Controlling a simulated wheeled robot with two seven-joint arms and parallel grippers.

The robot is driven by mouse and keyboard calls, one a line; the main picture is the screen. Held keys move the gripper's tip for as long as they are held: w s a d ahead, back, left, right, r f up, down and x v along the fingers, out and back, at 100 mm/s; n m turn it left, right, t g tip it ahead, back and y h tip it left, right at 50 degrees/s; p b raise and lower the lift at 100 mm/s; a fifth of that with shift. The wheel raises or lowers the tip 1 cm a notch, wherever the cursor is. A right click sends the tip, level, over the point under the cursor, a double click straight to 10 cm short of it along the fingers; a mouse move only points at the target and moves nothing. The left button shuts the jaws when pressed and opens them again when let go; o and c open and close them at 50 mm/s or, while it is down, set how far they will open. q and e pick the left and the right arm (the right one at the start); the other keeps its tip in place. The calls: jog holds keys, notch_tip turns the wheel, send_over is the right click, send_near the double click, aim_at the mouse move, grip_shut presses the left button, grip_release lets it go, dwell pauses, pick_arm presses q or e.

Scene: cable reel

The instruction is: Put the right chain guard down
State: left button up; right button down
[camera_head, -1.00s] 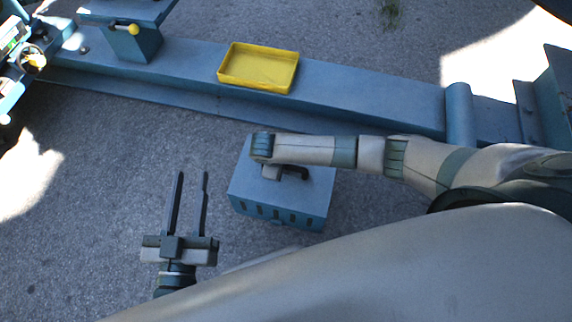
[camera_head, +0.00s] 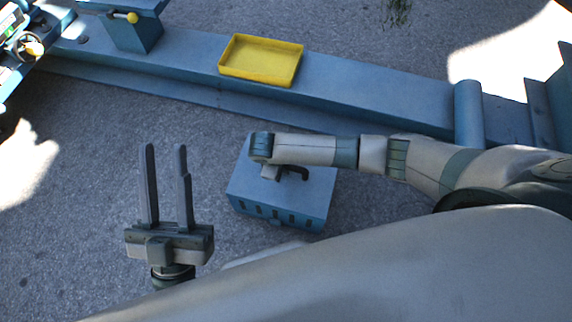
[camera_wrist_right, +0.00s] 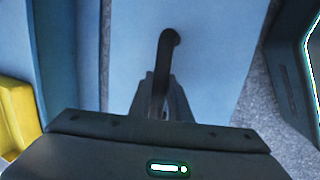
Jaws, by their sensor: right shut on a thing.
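The right chain guard (camera_head: 270,205) is a blue box with slots along its front edge and a black handle (camera_head: 297,171) on top. It is below my right wrist in the head view, over the grey pavement; I cannot tell whether it touches the ground. In the right wrist view its pale blue top (camera_wrist_right: 205,60) fills the middle. My right gripper (camera_wrist_right: 160,85) is shut on the black handle there; in the head view its fingers are mostly hidden by the wrist. My left gripper (camera_head: 165,148) is open and empty, left of the guard, its two fingers apart.
A long blue beam (camera_head: 370,95) crosses behind the guard and carries a yellow tray (camera_head: 262,77). A blue post (camera_head: 468,115) stands at the right. A blue stand with a yellow knob (camera_head: 132,17) is at the upper left.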

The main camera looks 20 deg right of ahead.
dwell(0.3)
jog(key=c, duration=1.7)
grip_release()
jog(key=shift+f, duration=0.1)
jog(key=shift+o, duration=0.2)
